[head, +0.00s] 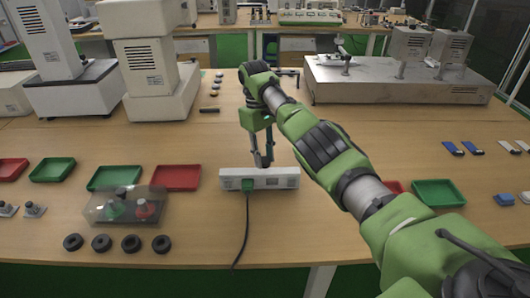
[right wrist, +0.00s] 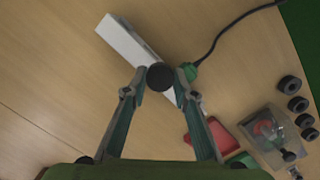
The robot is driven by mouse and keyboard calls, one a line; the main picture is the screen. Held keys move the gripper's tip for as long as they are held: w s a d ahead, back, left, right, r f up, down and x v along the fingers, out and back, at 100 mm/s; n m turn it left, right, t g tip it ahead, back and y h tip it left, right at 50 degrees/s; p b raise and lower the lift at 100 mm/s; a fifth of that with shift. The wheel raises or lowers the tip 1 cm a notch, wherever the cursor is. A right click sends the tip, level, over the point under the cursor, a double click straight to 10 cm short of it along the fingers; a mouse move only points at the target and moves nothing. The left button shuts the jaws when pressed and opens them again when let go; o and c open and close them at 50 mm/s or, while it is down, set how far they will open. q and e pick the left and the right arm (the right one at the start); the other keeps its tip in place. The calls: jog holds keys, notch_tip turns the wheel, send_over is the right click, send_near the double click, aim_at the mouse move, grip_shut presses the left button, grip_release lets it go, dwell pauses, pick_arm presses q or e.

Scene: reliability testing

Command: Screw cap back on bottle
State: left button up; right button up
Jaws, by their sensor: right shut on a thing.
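My right gripper (head: 263,163) points down just behind the white power strip in the head view. In the right wrist view its fingertips (right wrist: 161,78) are shut on a round black cap-like piece (right wrist: 160,76). The piece appears over the strip's edge; I cannot tell whether it touches. Several similar black round pieces (head: 102,243) lie at the front left of the table, and also show in the right wrist view (right wrist: 290,85). I cannot make out a bottle for certain. My left gripper is not in view.
The white power strip (head: 286,179) has a green plug and a black cord. A clear box (head: 96,208) holds green and red items. Red trays (head: 176,178) and green trays (head: 113,178) stand nearby. Large machines stand behind. The front middle table is clear except the cord.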

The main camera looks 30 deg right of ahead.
jog(key=m, duration=0.2)
jog(key=s+m, duration=0.1)
jog(key=m, duration=0.1)
jog(key=shift+a+r+y, duration=0.1)
jog(key=shift+a+y, duration=0.2)
jog(key=s+a+f+m, duration=0.1)
jog(key=s+a+f, duration=0.1)
jog(key=s, duration=0.3)
jog(key=s+a+f+m, duration=0.1)
jog(key=s+a+f, duration=0.2)
jog(key=s+a, duration=0.1)
jog(key=s+a+f+m, duration=0.2)
jog(key=s+a, duration=0.1)
jog(key=s, duration=0.3)
jog(key=shift+f+y, duration=0.25)
jog(key=shift+y, duration=0.05)
jog(key=s+a+f+n, duration=0.2)
jog(key=s+a, duration=0.1)
jog(key=s, duration=0.4)
jog(key=s+a+f+n, duration=0.2)
jog(key=s+a+n, duration=0.1)
jog(key=s, duration=0.5)
jog(key=shift+s+a+f+h, duration=0.15)
jog(key=shift+a+h, duration=0.15)
jog(key=shift+h, duration=0.1)
